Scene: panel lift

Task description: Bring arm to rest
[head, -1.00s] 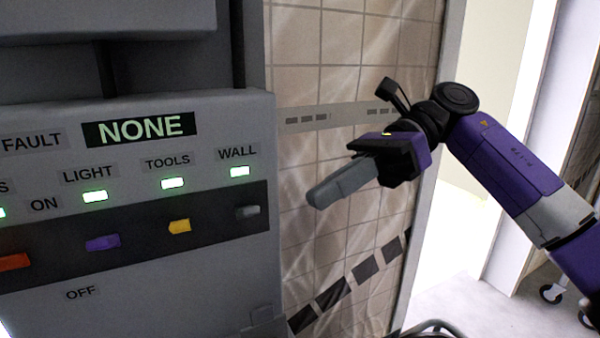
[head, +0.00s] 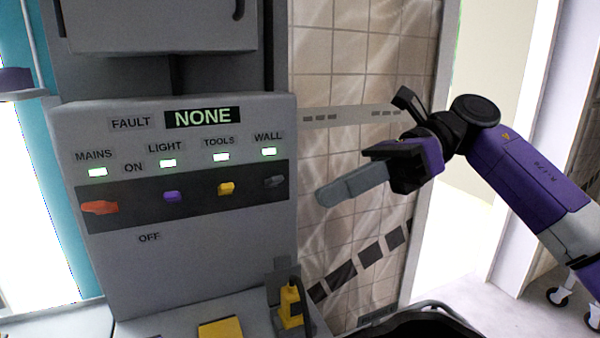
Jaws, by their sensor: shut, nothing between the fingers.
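My gripper (head: 325,197) is on the purple and black arm (head: 525,180) at the right of the head view. Its grey fingers are shut together and empty, pointing left and slightly down. It hangs in front of the tiled wall, right of the grey panel (head: 190,275) and apart from it. The FAULT display (head: 203,117) reads NONE.
A yellow tool (head: 290,305) stands upright at the panel's lower right, with a yellow item (head: 220,328) left of it. A grey box (head: 158,25) is above the panel. The tiled wall (head: 340,130) is behind my gripper. A bright doorway opens at right.

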